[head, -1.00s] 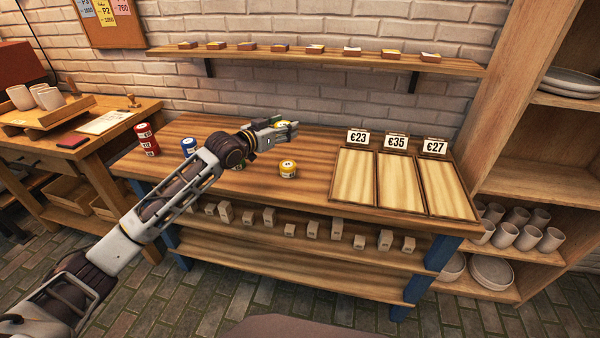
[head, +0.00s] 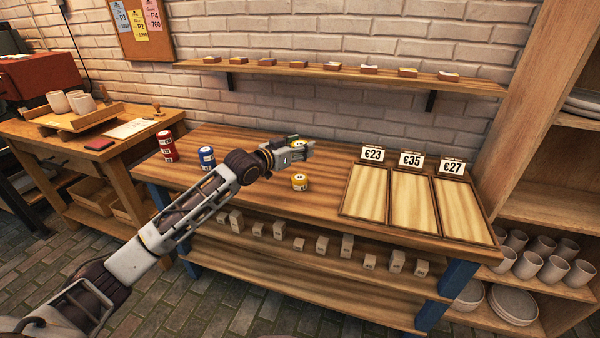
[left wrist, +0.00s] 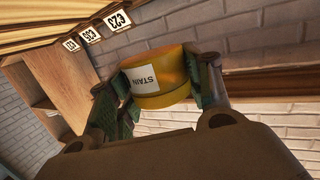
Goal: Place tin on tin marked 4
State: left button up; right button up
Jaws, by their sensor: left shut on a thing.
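My left gripper (head: 299,149) is shut on a yellow tin in the head view, above the table and just behind a standing yellow tin. The left wrist view shows the held yellow tin (left wrist: 157,79) between the fingers, with a white label reading STAIN. The standing yellow tin (head: 300,182) is on the table, a little in front of and below the gripper, with a white label whose mark is too small to read. The held tin appears apart from it. My right gripper is out of view.
A red tin stack (head: 167,146) and a blue tin stack (head: 207,157) stand at the table's left. Trays with price cards (head: 411,160) lie at the right. A wall shelf (head: 340,76) with small blocks runs above. The wooden table (head: 330,165) is clear around the standing tin.

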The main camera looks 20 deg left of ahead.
aim_at(300, 177)
pick_arm(q)
notch_tip(300, 177, down, 4)
jog(key=shift+r+b, duration=0.2)
jog(key=shift+b, duration=0.1)
jog(key=shift+f, duration=0.45)
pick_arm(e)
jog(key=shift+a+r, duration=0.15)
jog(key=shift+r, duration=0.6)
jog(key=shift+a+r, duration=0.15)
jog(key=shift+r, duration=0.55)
pick_arm(q)
jog(key=shift+f, duration=0.55)
jog(key=shift+f+b, duration=0.5)
jog(key=shift+f, duration=0.85)
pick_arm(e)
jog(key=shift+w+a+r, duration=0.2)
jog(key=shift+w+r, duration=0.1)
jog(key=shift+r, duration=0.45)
pick_arm(q)
jog(key=shift+f, duration=0.1)
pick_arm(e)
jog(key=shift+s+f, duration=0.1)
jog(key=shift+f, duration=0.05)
